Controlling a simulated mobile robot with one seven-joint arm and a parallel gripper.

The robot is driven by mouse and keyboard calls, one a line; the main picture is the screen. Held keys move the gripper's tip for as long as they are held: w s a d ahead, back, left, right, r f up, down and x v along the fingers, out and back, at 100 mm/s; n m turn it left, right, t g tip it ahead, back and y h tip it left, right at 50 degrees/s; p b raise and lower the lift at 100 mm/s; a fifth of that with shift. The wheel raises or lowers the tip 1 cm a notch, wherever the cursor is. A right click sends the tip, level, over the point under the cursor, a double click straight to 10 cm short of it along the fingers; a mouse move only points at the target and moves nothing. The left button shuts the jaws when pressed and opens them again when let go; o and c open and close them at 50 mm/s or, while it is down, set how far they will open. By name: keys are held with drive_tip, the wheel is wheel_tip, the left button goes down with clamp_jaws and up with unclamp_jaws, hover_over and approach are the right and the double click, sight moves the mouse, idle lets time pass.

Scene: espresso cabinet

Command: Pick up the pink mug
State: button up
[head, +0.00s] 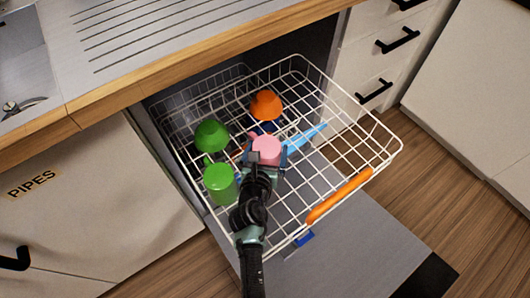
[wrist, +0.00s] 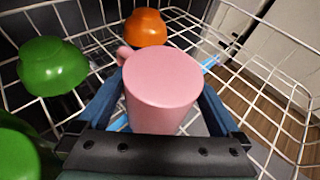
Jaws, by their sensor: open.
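The pink mug (head: 267,150) stands upside down in the white wire dishwasher rack, near its middle. In the wrist view the mug (wrist: 162,88) fills the centre, with its handle to the upper left. My gripper (head: 266,153) is open, with one blue finger on each side of the mug. In the wrist view my gripper (wrist: 165,100) has its fingers beside the mug's walls. I cannot tell whether the fingers touch it. The lower part of the mug is hidden by my gripper in the head view.
The pulled-out wire rack (head: 385,160) also holds a green bowl (head: 212,135), a green mug (head: 220,185), an orange bowl (head: 267,105) and a blue utensil (head: 308,136). The green mug is close to my gripper's left. The rack's right side is mostly empty. The wooden counter edge (head: 200,75) overhangs behind.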

drive_tip(key=c, duration=1.4)
drive_tip(key=shift+o, duration=0.2)
drive_tip(key=shift+r, duration=0.1)
